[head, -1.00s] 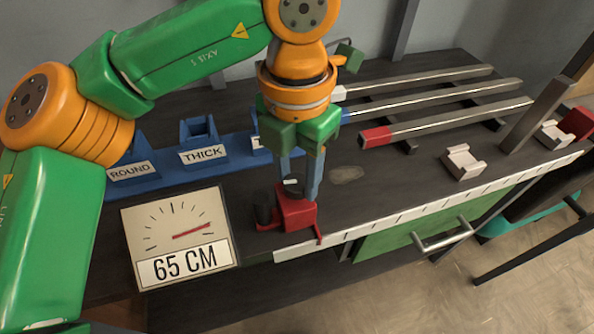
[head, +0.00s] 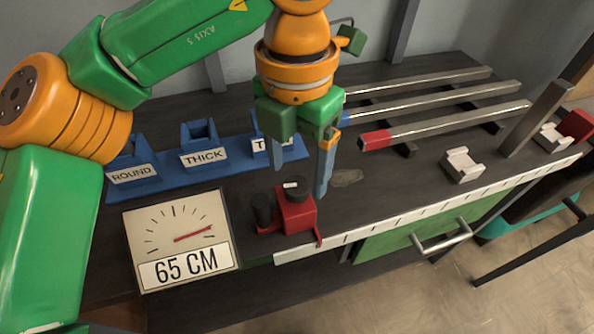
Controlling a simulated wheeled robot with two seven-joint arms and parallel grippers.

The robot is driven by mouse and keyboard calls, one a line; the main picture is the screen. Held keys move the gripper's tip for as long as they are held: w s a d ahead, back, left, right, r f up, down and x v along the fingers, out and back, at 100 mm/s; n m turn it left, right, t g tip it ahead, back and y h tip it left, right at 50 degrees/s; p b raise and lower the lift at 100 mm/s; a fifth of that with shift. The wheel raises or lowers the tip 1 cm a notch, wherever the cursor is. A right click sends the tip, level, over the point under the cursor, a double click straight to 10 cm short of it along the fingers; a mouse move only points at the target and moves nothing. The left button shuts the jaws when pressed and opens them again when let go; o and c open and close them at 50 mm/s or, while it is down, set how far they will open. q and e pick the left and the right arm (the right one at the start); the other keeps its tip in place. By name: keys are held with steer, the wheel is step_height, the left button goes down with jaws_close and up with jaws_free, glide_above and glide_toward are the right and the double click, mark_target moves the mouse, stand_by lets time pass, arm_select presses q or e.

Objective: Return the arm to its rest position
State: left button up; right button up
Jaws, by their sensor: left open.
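My left arm comes in from the left in green and orange links. Its left gripper (head: 302,185) points down with two blue-grey fingers spread apart and nothing between them. It hangs above and just behind the red stop block (head: 296,212) with its black knob (head: 296,189), apart from the knob as far as I can tell. My right gripper is not in view.
A dial sign reading 65 CM (head: 180,240) stands at front left. A blue rack (head: 205,160) with labelled slots lies behind it. Three metal bars (head: 450,125) with coloured ends lie at the back right. A white cradle block (head: 462,165) sits near the ruler edge (head: 430,208).

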arm_select(q)
step_height(320, 180, up, 5)
steer(key=shift+s+f+p, duration=0.1)
steer(key=shift+f+p, duration=0.05)
steer(key=shift+p, duration=0.35)
